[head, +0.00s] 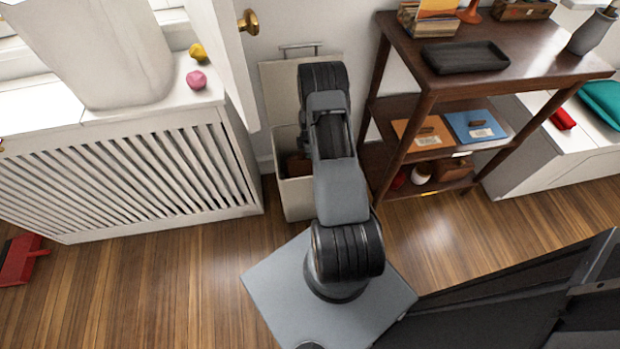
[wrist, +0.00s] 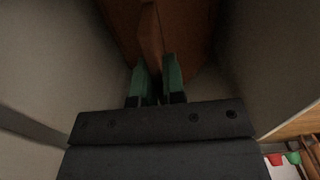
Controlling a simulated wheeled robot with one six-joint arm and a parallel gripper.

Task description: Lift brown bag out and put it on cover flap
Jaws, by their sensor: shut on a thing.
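The brown bag (head: 297,165) is inside a pale upright bin (head: 297,198) in the head view, mostly hidden behind my arm. The bin's pale cover flap (head: 279,92) stands raised behind it, against the wall. In the wrist view my gripper (wrist: 154,82) is down between the bin's pale walls. Its green-tipped fingers are closed on a thin upright brown part of the bag (wrist: 151,35). The rest of the bag spreads behind and beside the fingers. My gripper is hidden by my arm in the head view. I cannot tell whether the bag touches the bin floor.
A slatted white radiator cover (head: 130,180) stands left of the bin, with an open white door (head: 222,55) beside it. A dark wooden shelf unit (head: 425,90) stands close on the right. Wooden floor (head: 180,270) is clear in front of the radiator cover.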

